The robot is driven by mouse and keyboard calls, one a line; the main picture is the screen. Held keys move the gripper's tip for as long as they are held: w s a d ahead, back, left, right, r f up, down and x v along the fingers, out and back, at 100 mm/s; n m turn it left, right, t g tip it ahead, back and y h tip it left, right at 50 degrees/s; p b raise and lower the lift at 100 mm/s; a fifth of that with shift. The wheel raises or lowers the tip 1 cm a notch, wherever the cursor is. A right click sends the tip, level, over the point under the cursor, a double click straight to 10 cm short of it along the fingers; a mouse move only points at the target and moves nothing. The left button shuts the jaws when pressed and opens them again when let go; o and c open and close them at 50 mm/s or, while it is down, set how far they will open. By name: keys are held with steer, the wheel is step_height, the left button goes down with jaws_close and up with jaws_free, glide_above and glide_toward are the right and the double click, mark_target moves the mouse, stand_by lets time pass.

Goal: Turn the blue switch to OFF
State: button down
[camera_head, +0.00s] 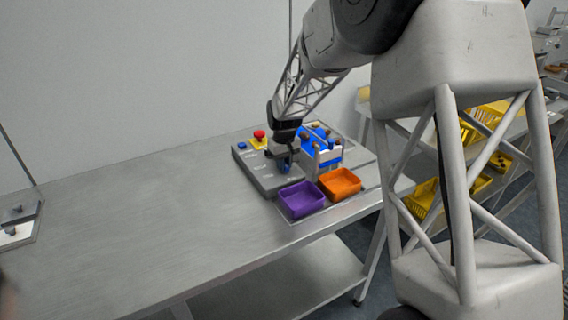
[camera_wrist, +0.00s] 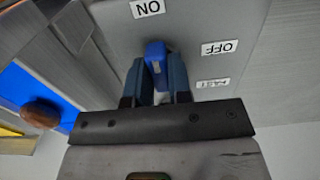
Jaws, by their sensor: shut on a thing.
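The blue switch (camera_wrist: 155,50) stands on the sloped grey panel (camera_wrist: 112,28). In the wrist view its blue handle shows between the two fingers of my gripper (camera_wrist: 157,75), which are shut on it. An ON label (camera_wrist: 147,8) lies above the handle in the picture, and an OFF label (camera_wrist: 220,47) lies to its right; both read upside down. The handle's base is hidden, so its exact setting is hard to tell. In the head view my gripper (camera_head: 284,160) reaches down onto the panel and largely covers the switch.
A blue-lined holder with brown dates (camera_head: 318,137) stands right of my gripper. Purple (camera_head: 301,199) and orange (camera_head: 340,184) bins sit in front.

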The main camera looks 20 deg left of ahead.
steer(key=shift+m, duration=0.4)
steer(key=m, duration=1.2)
steer(key=shift+m, duration=0.3)
steer(key=shift+r+m, duration=0.1)
steer(key=shift+m, duration=2.2)
steer(key=c, duration=1)
jaws_free()
steer(key=shift+c, duration=0.2)
